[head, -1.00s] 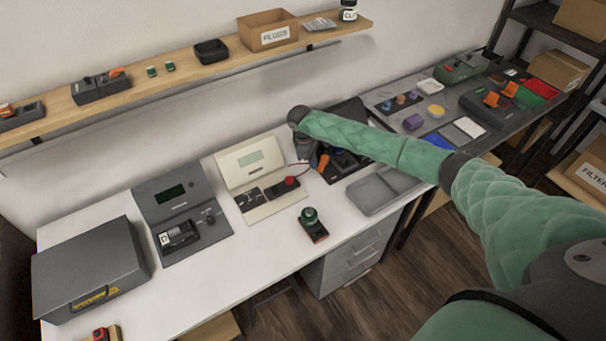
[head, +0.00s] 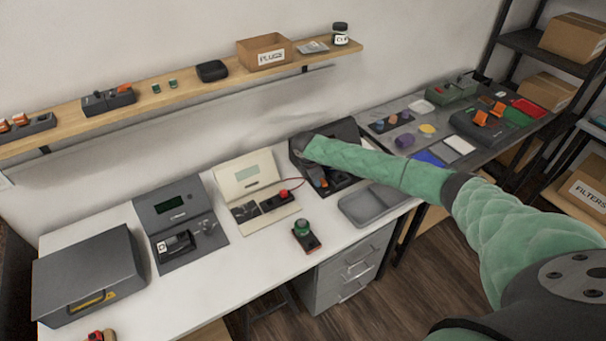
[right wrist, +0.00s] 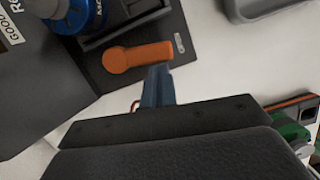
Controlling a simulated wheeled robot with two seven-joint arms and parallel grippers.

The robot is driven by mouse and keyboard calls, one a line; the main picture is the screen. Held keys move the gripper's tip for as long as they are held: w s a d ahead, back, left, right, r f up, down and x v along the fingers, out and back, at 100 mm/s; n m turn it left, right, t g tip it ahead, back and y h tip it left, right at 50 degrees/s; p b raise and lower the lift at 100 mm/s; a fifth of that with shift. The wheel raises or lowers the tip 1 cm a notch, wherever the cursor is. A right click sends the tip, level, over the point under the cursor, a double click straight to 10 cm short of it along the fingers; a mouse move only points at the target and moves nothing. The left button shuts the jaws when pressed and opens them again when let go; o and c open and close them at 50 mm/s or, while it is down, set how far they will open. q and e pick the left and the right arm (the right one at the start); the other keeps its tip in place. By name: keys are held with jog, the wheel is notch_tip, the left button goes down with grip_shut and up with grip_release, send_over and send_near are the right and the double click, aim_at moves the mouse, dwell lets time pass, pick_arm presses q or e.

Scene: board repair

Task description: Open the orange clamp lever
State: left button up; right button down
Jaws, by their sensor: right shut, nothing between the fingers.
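The orange clamp lever (head: 322,183) shows on the dark station at the back of the white bench, partly screened by my right arm. In the right wrist view the lever (right wrist: 138,56) lies across a dark base, its round end to the left and its narrow end to the right. My right gripper (right wrist: 159,72) is shut and empty. Its fingertips are close beside the lever's right end, on its lower edge in that view; I cannot tell if they touch. In the head view the right gripper (head: 310,171) is mostly hidden by my forearm. My left gripper is out of view.
A grey tray (head: 357,211) lies right of the station. A cream tester (head: 249,170) stands left of it, and a red-and-dark device with a green top (head: 304,233) stands in front. A blue part (right wrist: 92,14) is close by the lever. The wall shelf (head: 215,86) is above.

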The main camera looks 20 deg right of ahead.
jog(key=shift+w, duration=0.25)
jog(key=shift+w+d, duration=0.15)
jog(key=shift+w, duration=0.4)
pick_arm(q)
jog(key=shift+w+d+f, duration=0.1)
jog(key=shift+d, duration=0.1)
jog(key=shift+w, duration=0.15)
